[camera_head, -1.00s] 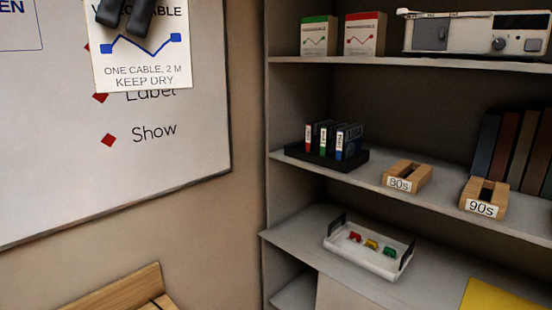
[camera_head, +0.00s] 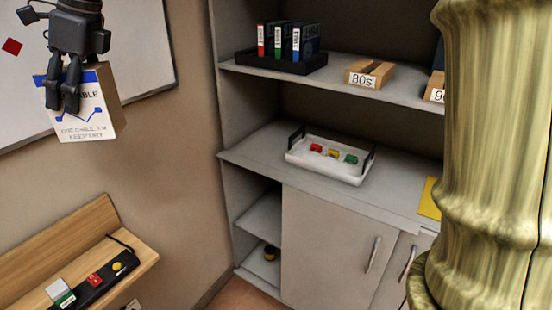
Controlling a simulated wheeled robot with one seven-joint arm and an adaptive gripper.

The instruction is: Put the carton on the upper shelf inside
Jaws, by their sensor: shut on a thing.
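My gripper (camera_head: 62,106) is at the upper left, its two dark fingers shut on a carton (camera_head: 97,112). The carton has a white front with a blue zigzag line and a brown side. It hangs slightly tilted in the air in front of the whiteboard, apart from the shelving. The lower cabinet (camera_head: 325,245) has an open bay at its left. Inside the bay are an upper shelf (camera_head: 258,215), whose visible part looks bare, and a lower level (camera_head: 256,268) with a small dark and yellow object (camera_head: 270,253). Doors hide the rest of the interior.
A large ribbed yellow-green column (camera_head: 490,150) blocks the right side. A white tray (camera_head: 326,174) with small coloured pieces stands on the counter. Binders (camera_head: 288,42) and wooden blocks (camera_head: 368,75) stand on the shelf above. A wooden ledge (camera_head: 60,250) holds a power strip (camera_head: 95,280).

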